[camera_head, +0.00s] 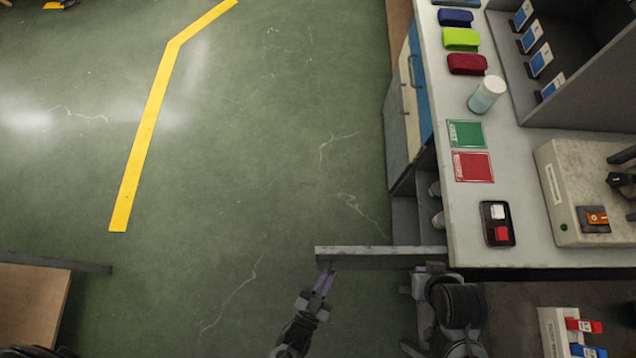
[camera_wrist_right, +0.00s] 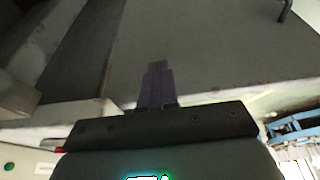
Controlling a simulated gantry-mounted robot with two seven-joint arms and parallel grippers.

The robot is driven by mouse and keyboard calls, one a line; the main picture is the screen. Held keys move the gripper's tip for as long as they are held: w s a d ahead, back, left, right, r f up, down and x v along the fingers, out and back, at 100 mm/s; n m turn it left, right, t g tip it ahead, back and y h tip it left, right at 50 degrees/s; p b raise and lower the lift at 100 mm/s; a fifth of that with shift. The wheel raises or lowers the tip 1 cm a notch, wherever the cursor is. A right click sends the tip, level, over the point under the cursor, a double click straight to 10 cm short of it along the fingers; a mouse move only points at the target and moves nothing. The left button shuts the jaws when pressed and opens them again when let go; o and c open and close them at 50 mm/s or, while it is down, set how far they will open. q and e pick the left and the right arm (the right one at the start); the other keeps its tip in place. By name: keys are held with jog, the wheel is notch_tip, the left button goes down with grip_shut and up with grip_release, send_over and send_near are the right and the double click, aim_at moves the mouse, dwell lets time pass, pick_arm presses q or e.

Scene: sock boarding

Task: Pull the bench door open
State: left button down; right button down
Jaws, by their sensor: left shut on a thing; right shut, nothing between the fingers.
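The bench door (camera_head: 380,254) is a grey panel seen edge-on in the head view. It stands swung out from the bench, its free end reaching left over the floor. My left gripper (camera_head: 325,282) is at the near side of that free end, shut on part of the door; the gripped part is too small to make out. My right gripper (camera_head: 432,268) is beside the door's bench end, partly hidden by my arm. In the right wrist view its fingers (camera_wrist_right: 157,85) are shut and empty before a grey surface.
The bench top (camera_head: 520,170) holds folded cloths, a jar (camera_head: 487,94), green and red cards, a switch box (camera_head: 497,223) and a beige machine (camera_head: 585,190). Drawers with handles (camera_head: 412,72) face the open green floor. A wooden-topped table (camera_head: 30,305) stands at lower left.

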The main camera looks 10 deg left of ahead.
pick_arm(q)
jog(key=shift+s+d, duration=0.3)
jog(key=shift+d, duration=0.15)
pick_arm(e)
jog(key=shift+a, duration=0.1)
pick_arm(q)
jog(key=c, duration=1.6)
grip_release()
jog(key=shift+o, duration=1.1)
jog(key=shift+w+d, duration=0.1)
jog(key=shift+d, duration=0.1)
jog(key=shift+o, duration=1)
jog(key=shift+d, duration=0.3)
jog(key=shift+w+a, duration=0.1)
jog(key=shift+a, duration=0.1)
pick_arm(e)
jog(key=shift+w+d, duration=0.15)
jog(key=shift+d, duration=0.4)
jog(key=shift+r, duration=0.1)
